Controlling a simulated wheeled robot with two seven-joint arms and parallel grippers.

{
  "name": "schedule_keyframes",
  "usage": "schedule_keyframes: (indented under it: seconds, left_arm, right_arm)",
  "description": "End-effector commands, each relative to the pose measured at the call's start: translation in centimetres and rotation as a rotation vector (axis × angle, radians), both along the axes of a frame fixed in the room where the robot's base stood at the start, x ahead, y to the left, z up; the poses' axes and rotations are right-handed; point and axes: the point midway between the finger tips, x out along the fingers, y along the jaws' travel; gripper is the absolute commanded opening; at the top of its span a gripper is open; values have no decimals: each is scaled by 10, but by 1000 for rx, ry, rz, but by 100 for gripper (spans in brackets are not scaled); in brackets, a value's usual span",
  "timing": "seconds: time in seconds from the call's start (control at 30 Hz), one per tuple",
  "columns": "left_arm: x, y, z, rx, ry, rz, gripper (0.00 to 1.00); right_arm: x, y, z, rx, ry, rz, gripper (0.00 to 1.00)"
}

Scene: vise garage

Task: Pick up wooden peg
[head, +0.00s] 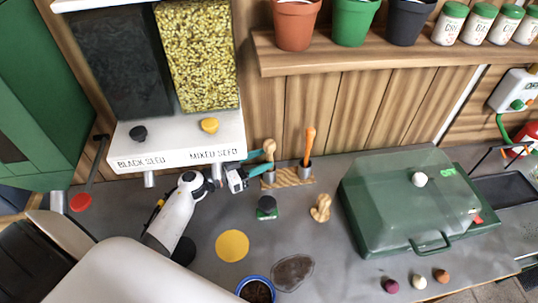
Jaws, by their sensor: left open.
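A pale wooden peg (269,146) with a rounded top stands upright in the left metal cup (269,176) on a small striped wooden base (290,182). My left gripper (264,163) reaches in from the left, its two teal fingers apart, one above the other in the picture. Their tips are right at the peg's lower shaft, just above the cup. I cannot tell whether they touch it or how far they pass around it. The shaft's lower end is hidden by the fingers and cup. My right gripper is not in view.
An orange-handled tool (309,138) stands in the neighbouring cup (304,169). The grey bench front is partly clear.

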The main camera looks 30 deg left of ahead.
Motion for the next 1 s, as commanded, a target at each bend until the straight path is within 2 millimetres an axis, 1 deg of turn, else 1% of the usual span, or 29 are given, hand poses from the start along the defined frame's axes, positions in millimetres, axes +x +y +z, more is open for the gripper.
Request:
schedule_keyframes:
  seconds: [0.03, 0.2, 0.47, 0.57, 0.73, 1.0]
  left_arm:
    - [8, -6, 5, -5, -2, 1, 43]
    - [23, -16, 2, -2, -1, 1, 43]
    - [25, -18, 1, 1, 1, 1, 43]
    - [25, -18, 1, 0, 0, 1, 28]
    - [25, -18, 1, 0, 0, 1, 0]
    - [25, -18, 1, 0, 0, 1, 0]
  right_arm:
    - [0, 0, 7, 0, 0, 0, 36]
    - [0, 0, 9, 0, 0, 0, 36]
    - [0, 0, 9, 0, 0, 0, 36]
    - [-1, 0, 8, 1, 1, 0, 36]
    - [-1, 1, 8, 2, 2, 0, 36]
    - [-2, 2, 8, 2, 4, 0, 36]
